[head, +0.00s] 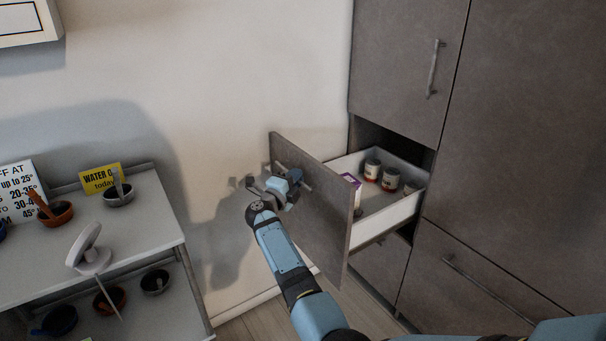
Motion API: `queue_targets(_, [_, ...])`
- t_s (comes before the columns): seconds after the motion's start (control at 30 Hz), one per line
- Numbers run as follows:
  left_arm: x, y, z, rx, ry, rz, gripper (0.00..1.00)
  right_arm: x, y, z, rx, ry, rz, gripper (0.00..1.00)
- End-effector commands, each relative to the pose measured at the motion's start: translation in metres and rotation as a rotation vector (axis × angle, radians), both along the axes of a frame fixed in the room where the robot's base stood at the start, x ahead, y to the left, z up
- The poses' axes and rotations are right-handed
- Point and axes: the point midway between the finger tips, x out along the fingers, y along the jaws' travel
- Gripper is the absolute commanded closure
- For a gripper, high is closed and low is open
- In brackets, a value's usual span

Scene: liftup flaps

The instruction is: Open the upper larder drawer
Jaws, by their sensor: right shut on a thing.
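The upper larder drawer is pulled well out of the dark grey cabinet. Its grey front panel (325,225) faces left, and its white side wall (375,229) shows behind. A bar handle (302,181) is on the outer face of the panel. My right gripper (289,183) is shut on this handle, partly hiding it. Inside the drawer are several cans (390,179) and a purple and white box (352,187), partly hidden by the panel. My left gripper is out of view.
A cabinet door with a vertical handle (433,69) is above the drawer, and a closed lower front with a long handle (487,287) is at the right. A white shelf unit (150,222) with bowls and signs stands at left. Bare wall lies behind my gripper.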

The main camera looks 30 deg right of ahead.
Motion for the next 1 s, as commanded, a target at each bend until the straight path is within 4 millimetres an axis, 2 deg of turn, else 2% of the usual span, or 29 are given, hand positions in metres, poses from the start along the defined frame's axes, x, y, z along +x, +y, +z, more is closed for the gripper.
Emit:
queue_targets(0.2, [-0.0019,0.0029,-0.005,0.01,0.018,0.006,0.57,-0.0012,0.0105,-0.0006,0.001,0.0,-0.001,1.0])
queue_targets(0.63, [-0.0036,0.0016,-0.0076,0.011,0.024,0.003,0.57,-0.0015,0.0122,-0.0006,0.001,0.0,-0.002,1.0])
queue_targets(0.67, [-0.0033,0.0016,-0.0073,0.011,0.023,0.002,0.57,-0.0015,0.0122,-0.0007,0.001,0.0,-0.002,0.85])
queue_targets(0.77, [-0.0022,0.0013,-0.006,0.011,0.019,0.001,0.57,-0.0015,0.0122,-0.0006,0.001,0.0,-0.002,0.63])
queue_targets(1.0, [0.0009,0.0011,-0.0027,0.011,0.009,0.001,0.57,-0.0012,0.0124,-0.0001,0.0,0.0,-0.001,0.63])
